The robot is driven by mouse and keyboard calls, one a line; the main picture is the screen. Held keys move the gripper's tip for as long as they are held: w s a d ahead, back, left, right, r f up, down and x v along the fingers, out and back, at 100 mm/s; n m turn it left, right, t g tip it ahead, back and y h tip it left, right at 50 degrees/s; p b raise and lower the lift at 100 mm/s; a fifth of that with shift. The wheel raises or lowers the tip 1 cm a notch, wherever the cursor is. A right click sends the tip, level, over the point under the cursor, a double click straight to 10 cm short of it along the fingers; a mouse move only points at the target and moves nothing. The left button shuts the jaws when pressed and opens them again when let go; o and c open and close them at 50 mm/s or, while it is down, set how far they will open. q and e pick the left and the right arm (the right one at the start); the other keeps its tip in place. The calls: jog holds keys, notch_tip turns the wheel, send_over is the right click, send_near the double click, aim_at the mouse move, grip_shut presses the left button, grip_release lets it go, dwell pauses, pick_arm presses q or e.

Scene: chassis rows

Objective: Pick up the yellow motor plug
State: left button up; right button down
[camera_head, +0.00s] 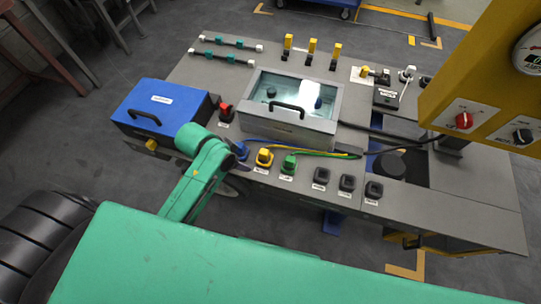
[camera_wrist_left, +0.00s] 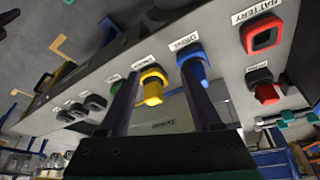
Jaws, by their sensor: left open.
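The yellow motor plug (camera_head: 264,157) sits at the front edge of the grey bench, between a blue plug (camera_head: 241,150) and a green plug (camera_head: 288,164). In the left wrist view the yellow plug (camera_wrist_left: 152,90) shows between the two dark fingers of my open left gripper (camera_wrist_left: 160,78). The fingers look apart from it; the exact depth is hard to tell. The blue plug (camera_wrist_left: 192,62) shows beside and partly behind the right-hand finger. My right gripper is not in view.
A blue-lidded box (camera_head: 165,105) and a glass-lidded metal box (camera_head: 290,110) stand behind the plugs. A red plug (camera_head: 226,110) is close to the arm. Several black sockets (camera_head: 347,183) line the front edge. A yellow panel (camera_head: 490,85) overhangs at right.

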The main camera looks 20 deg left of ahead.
aim_at(263, 151)
pick_arm(q)
jog(key=w+r+m+g+h, duration=0.2)
jog(key=w+r+m+g, duration=0.2)
jog(key=w+r+m, duration=0.6)
jog(key=s+d+f+m, duration=0.1)
jog(key=d+f, duration=0.1)
jog(key=f, duration=0.2)
jog(key=s+d+f, duration=0.1)
jog(key=d+f, duration=0.1)
jog(key=f, duration=0.3)
jog(key=s+d+f+m+p, duration=0.1)
jog(key=d+f, duration=0.1)
jog(key=f, duration=0.3)
jog(key=shift+s+m, duration=0.3)
jog(key=shift+r, duration=0.1)
grip_shut()
